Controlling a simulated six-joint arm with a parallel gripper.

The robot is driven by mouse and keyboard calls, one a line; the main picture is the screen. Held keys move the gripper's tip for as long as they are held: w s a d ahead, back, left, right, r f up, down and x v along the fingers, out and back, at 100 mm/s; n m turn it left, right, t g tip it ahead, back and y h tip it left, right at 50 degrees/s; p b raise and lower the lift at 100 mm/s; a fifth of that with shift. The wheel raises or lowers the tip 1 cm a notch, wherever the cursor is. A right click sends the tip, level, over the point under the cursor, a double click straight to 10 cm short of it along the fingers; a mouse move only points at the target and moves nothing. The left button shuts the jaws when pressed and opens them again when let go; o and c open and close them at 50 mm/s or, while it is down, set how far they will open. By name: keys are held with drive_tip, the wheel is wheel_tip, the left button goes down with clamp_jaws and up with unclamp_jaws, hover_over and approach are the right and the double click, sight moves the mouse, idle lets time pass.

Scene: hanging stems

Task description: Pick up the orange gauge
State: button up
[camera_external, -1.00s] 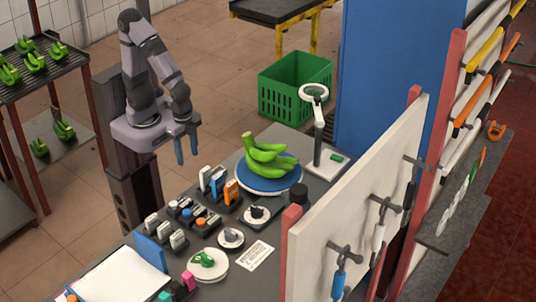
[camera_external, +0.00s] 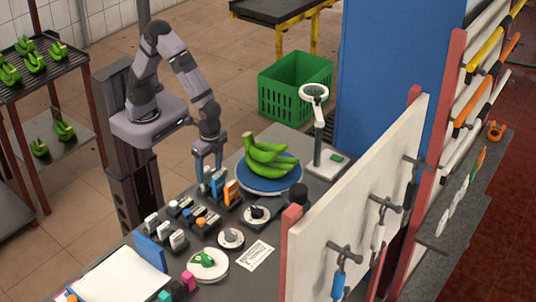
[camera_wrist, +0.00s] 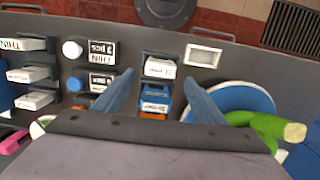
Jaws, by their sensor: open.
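The orange gauge (camera_external: 231,192) stands upright in a dark rack, at the right end of a row with a blue and a white gauge. In the wrist view only a strip of the orange gauge (camera_wrist: 153,117) shows, below the blue gauge (camera_wrist: 155,98) and the white gauge (camera_wrist: 160,67); the rest is hidden by my gripper's body. My gripper (camera_external: 209,172) is open, with blue fingers pointing down above this rack. In the wrist view my gripper (camera_wrist: 159,79) spans the row, one finger on each side, with nothing held.
A blue plate (camera_external: 262,188) with green bananas (camera_external: 266,157) stands just right of the rack. Another rack with small white, blue and orange pieces (camera_external: 186,210) lies in front-left. A ring-headed stand (camera_external: 317,115) rises at the back right. A white board (camera_external: 355,200) borders the table's right.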

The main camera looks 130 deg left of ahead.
sight(230, 182)
drive_tip(key=shift+t, duration=0.6)
drive_tip(key=w+r, duration=0.2)
drive_tip(key=w, duration=0.1)
drive_tip(key=w+r, duration=0.1)
drive_tip(key=w, duration=0.2)
drive_tip(key=w+r, duration=0.2)
drive_tip(key=w, duration=0.2)
drive_tip(key=shift+r, duration=0.35)
drive_tip(key=shift+s, duration=0.15)
drive_tip(key=shift+f, duration=0.35)
drive_tip(key=shift+d+f+p, duration=0.1)
drive_tip(key=shift+f+p, duration=1.65)
drive_tip(key=shift+f, duration=1.55)
drive_tip(key=shift+c, duration=0.6)
drive_tip(key=c, duration=1)
